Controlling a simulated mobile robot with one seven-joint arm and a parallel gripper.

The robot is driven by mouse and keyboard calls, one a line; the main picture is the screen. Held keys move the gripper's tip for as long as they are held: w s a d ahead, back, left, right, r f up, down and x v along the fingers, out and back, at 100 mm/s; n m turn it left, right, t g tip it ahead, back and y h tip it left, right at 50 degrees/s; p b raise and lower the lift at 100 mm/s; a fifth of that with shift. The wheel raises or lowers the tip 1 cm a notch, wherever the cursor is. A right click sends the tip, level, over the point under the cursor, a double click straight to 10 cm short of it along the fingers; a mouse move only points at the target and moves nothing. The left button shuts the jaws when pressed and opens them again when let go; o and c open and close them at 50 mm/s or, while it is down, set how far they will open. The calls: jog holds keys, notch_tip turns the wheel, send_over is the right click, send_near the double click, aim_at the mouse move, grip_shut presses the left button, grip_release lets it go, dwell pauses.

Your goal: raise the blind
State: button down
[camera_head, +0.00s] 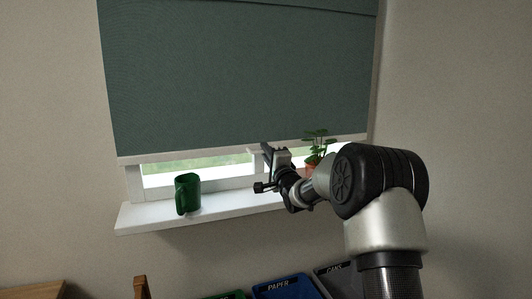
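The dark green blind (235,75) hangs over most of the window, with a pale bottom bar (180,154). A strip of window shows below the bar. A small pale tab (257,151) sits at the bar's lower middle. My gripper (267,168) is at the window, just below and right of the tab. Its dark upper part overlaps the tab's right side in the picture. I cannot tell whether it touches the tab, or whether its fingers are open or shut, because they are small and dark.
A green mug (187,193) stands on the white sill (150,217), left of my gripper. A potted plant (317,148) stands on the sill to the right, partly behind my arm. Bins labelled paper (285,288) and cans (338,272) are below the sill.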

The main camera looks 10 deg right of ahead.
notch_tip(320, 180, up, 34)
jog(key=p, duration=1.9)
jog(key=shift+r, duration=0.25)
jog(key=c, duration=1.8)
grip_release()
jog(key=shift+f, duration=0.15)
jog(key=b+v, duration=0.2)
jog(key=v, duration=1.5)
jog(key=shift+s+d+f, duration=0.1)
jog(key=shift+s+d, duration=0.05)
jog(key=shift+s, duration=0.05)
